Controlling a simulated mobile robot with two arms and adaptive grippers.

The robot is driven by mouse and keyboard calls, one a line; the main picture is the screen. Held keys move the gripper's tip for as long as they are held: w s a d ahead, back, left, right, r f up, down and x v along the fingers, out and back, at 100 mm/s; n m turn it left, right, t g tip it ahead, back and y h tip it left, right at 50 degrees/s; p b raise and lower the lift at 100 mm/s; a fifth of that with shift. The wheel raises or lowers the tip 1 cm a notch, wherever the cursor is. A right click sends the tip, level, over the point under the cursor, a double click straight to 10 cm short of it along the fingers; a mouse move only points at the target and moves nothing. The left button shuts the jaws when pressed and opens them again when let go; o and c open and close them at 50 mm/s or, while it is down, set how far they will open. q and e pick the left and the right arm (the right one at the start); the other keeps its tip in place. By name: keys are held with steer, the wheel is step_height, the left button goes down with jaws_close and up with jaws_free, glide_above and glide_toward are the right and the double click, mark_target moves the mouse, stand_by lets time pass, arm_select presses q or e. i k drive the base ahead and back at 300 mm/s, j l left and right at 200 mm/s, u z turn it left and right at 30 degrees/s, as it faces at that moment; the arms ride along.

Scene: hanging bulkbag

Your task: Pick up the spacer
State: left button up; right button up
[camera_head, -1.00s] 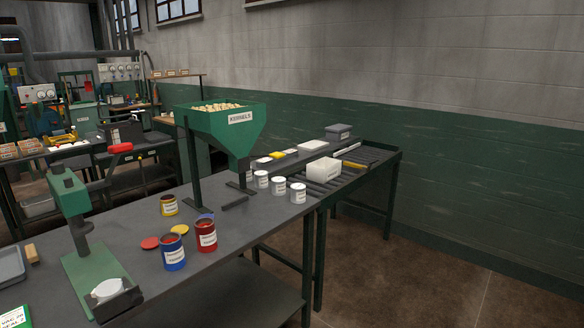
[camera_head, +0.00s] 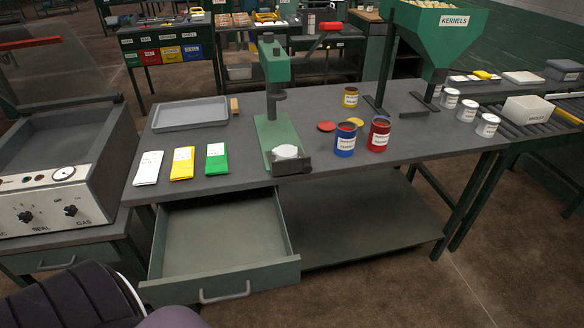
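No object in view is clearly marked as the spacer, and I cannot tell which one it is. A small tan block (camera_head: 234,106) stands at the right end of a grey tray (camera_head: 190,114) on the workbench (camera_head: 330,176). A short dark bar (camera_head: 414,114) lies on the bench below the green hopper. A green press (camera_head: 274,62) stands on the bench with a pale round piece (camera_head: 285,152) at the front of its base. Neither of my grippers is in view.
An empty drawer (camera_head: 222,240) stands open under the bench front. White, yellow and green packets lie on the bench left. Blue, red and yellow cans (camera_head: 345,139) stand right of the press. A sealing machine (camera_head: 62,170) stands left and a roller conveyor (camera_head: 535,130) right.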

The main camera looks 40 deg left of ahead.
mark_target(283, 152)
steer(key=j+u, duration=0.4)
steer(key=k+j+u, duration=0.1)
steer(key=j+u, duration=0.65)
steer(key=i+j+u, duration=0.1)
steer(key=u, duration=0.25)
steer(key=j, duration=0.1)
